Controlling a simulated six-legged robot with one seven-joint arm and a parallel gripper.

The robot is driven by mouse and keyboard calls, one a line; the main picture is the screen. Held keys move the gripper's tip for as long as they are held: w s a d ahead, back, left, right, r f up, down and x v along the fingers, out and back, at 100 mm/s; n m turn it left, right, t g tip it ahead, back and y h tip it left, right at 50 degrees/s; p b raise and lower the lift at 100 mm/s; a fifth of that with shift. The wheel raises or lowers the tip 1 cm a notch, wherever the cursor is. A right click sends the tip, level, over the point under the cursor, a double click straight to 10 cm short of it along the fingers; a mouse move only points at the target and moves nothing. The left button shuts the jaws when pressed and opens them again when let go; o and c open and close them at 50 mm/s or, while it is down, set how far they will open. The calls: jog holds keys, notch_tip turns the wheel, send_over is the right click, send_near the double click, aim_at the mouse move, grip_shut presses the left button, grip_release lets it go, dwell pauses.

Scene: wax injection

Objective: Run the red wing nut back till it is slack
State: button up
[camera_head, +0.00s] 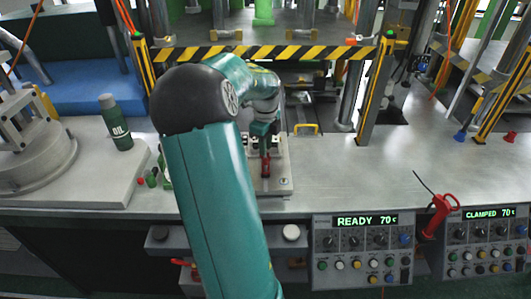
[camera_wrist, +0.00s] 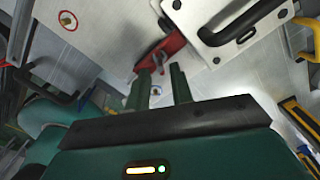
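The red wing nut (camera_head: 265,167) stands on a light metal plate (camera_head: 284,184) at the middle of the bench. In the wrist view the red wing nut (camera_wrist: 166,48) lies just beyond my fingertips, and a small red part shows between their ends. My gripper (camera_wrist: 160,72) is open, its two dark green fingers apart with a clear gap. I cannot tell whether either finger touches the nut. In the head view my gripper (camera_head: 264,137) points down just above the nut, partly hidden by my arm.
A yellow handle (camera_head: 306,128) stands right behind the plate. A striped barrier (camera_head: 265,52) crosses behind. A dark green OIL bottle (camera_head: 115,122) stands left. A READY 70 control panel (camera_head: 362,250) is at the front.

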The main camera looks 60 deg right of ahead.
jog(key=shift+f, duration=1.75)
jog(key=shift+c, duration=0.4)
grip_shut()
jog(key=shift+n, duration=0.3)
